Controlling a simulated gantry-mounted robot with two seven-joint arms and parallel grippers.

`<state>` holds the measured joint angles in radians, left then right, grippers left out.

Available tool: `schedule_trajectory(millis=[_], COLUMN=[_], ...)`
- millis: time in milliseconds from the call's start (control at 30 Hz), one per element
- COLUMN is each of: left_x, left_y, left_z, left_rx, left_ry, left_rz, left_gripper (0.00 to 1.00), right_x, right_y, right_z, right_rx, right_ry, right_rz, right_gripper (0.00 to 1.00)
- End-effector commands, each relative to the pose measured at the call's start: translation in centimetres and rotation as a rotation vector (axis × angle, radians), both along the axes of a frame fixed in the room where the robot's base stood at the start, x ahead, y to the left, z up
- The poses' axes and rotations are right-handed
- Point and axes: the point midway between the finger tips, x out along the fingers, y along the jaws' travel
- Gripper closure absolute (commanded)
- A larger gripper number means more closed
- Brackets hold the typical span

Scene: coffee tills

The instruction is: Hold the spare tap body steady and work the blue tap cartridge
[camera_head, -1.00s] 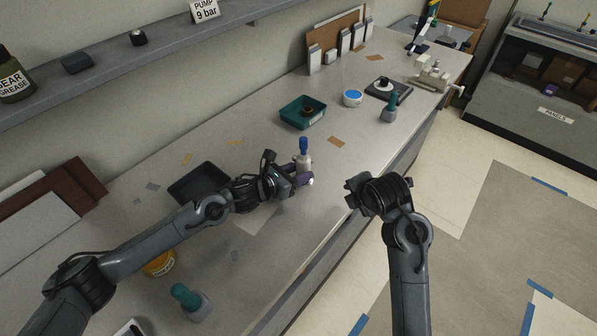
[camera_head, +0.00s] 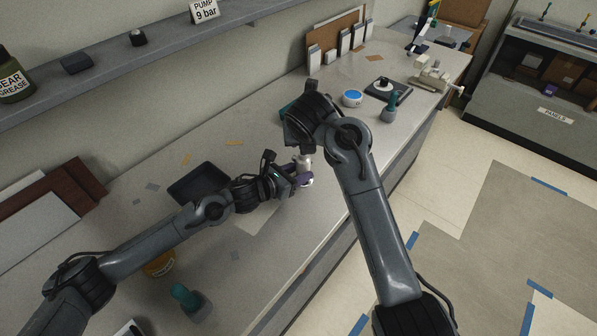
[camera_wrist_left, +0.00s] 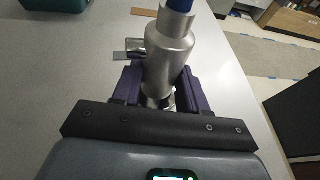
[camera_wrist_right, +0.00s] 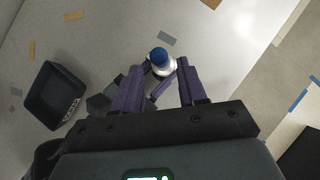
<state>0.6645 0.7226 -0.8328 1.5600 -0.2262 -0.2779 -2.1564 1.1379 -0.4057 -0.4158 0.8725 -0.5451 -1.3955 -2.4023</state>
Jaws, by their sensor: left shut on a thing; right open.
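The spare tap body is a silver metal cylinder, seen in the left wrist view (camera_wrist_left: 168,65) and partly in the head view (camera_head: 303,161). My left gripper (camera_head: 303,180) is shut on it and holds it upright at the bench. The blue tap cartridge (camera_wrist_left: 181,5) stands in the top of the body, cut off by the left wrist view's upper edge. In the right wrist view the blue cartridge (camera_wrist_right: 158,54) shows from above. My right gripper (camera_wrist_right: 154,75) is open, its purple fingers on either side of the cartridge's line of sight. Its fingers are hidden in the head view.
A dark bin (camera_head: 194,187) stands left of the tap body. A teal tray (camera_head: 285,110) is mostly hidden behind my right arm. A white tub with a blue top (camera_head: 352,98) and a teal-topped bottle (camera_head: 390,108) stand farther back. Another teal-topped bottle (camera_head: 187,301) is near the front.

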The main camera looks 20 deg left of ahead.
Motion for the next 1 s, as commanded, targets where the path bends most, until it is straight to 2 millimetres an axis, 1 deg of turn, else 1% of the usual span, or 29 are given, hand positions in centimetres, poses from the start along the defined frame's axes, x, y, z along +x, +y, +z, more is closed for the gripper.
schedule_trajectory(millis=[33,300,667,767,933,1000], left_x=[-0.2,-0.2,-0.2,-0.2,-0.2,-0.2], left_y=[0.2,0.2,0.2,0.1,0.1,0.1], left_z=[-0.9,-0.9,-0.9,-0.9,-0.9,-0.9], left_rx=[0.009,0.010,0.009,0.009,0.009,0.009], left_ry=[0.014,0.015,0.014,0.014,0.014,0.014], left_rz=[0.002,0.002,0.002,0.002,0.002,0.002], left_gripper=[1.00,1.00,1.00,1.00,1.00,1.00], right_x=[0.3,1.2,1.4,1.4,1.4,1.4], right_y=[0.1,0.5,0.5,0.5,0.5,0.5], right_z=[-0.4,-1.9,-2.1,-2.1,-2.1,-2.1], right_rx=[-0.002,0.000,0.002,0.002,0.002,0.002], right_ry=[0.000,0.000,0.000,0.000,0.000,0.000], right_rz=[0.000,-0.001,-0.002,-0.002,-0.002,-0.002], right_gripper=[0.58,0.58,0.58,0.72,0.98,1.00])
